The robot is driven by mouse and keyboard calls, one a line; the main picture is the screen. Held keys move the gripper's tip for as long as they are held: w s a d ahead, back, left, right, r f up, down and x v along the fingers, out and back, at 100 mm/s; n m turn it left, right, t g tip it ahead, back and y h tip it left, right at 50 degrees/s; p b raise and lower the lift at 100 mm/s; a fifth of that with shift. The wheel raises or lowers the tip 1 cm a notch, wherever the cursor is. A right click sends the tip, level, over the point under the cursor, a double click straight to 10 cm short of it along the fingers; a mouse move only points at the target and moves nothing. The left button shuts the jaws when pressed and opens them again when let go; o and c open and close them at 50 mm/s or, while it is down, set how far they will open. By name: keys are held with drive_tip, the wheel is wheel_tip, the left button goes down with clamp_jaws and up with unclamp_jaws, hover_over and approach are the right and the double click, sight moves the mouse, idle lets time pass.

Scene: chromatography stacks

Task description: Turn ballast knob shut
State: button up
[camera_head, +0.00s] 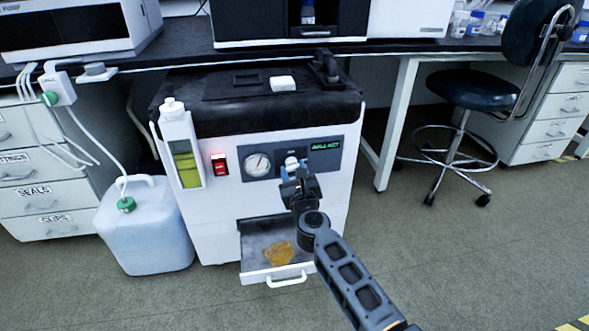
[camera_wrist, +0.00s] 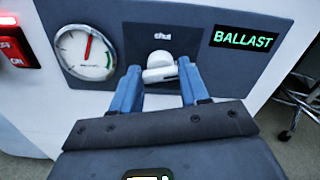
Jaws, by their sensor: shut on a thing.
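The ballast knob (camera_wrist: 161,72) is a pale grey-white turn knob on a dark plate, just below the word "shut" in the wrist view. My gripper (camera_wrist: 161,84) has its two blue fingers on either side of the knob and is shut on it. In the head view my gripper (camera_head: 292,172) reaches the pump's front panel from below and hides part of the knob (camera_head: 291,161). A green lit "BALLAST" sign (camera_wrist: 243,40) is right of the knob. The knob's exact angle is hard to tell.
A round gauge (camera_wrist: 84,52) and a lit red switch (camera_head: 219,164) are left of the knob. An open drip tray (camera_head: 256,235) with an amber puddle juts out below. A jug (camera_head: 145,228) stands left; the right floor is clear near the pump.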

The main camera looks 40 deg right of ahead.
drive_tip(key=n+p, duration=0.1)
drive_tip(key=n, duration=0.2)
drive_tip(key=shift+a+r+n+p, duration=0.1)
drive_tip(key=shift+n+p, duration=0.2)
drive_tip(key=shift+n, duration=0.1)
drive_tip(key=n+p, duration=0.1)
drive_tip(key=n, duration=0.2)
drive_tip(key=shift+n, duration=0.3)
drive_tip(key=n+p, duration=0.2)
drive_tip(key=n, duration=0.1)
drive_tip(key=shift+w+a+n, duration=0.1)
drive_tip(key=shift+n, duration=0.2)
drive_tip(key=shift+f+n+p, duration=0.15)
drive_tip(key=shift+n+p, duration=0.2)
drive_tip(key=shift+n, duration=0.6)
drive_tip(key=shift+f+n+p, duration=0.15)
drive_tip(key=shift+n+p, duration=0.2)
drive_tip(key=shift+n, duration=0.6)
drive_tip(key=o, duration=1.1)
drive_tip(key=shift+c, duration=0.2)
